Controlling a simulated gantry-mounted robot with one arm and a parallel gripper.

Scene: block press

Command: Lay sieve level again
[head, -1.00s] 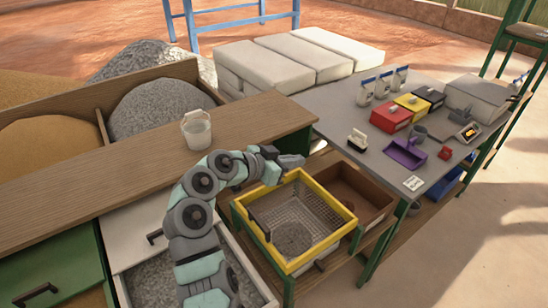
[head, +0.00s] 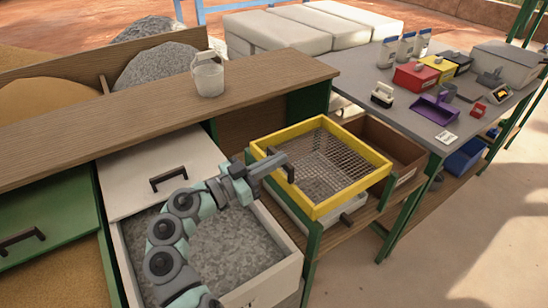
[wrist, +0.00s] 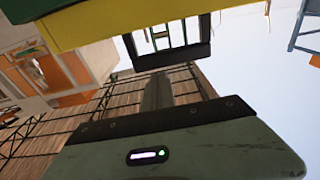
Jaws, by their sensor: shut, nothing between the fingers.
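The sieve (head: 355,198) has a yellow frame and a wire mesh floor, and sits on a green-legged stand (head: 312,250). I cannot tell clearly how far it is tilted. Its black handle (head: 290,174) is on the left side. My gripper (head: 281,159) is shut and empty, at the left rim beside this handle. In the wrist view, the yellow rim (wrist: 120,22) crosses the top and the black handle (wrist: 172,58) hangs below it. My shut gripper fingers (wrist: 157,78) point at the handle; contact is unclear.
A pale tray (head: 345,219) is under the sieve. A brown bin (head: 412,150) stands right behind it. An open gravel drawer (head: 225,245) lies under my arm. The grey table (head: 365,75) holds boxes and tools.

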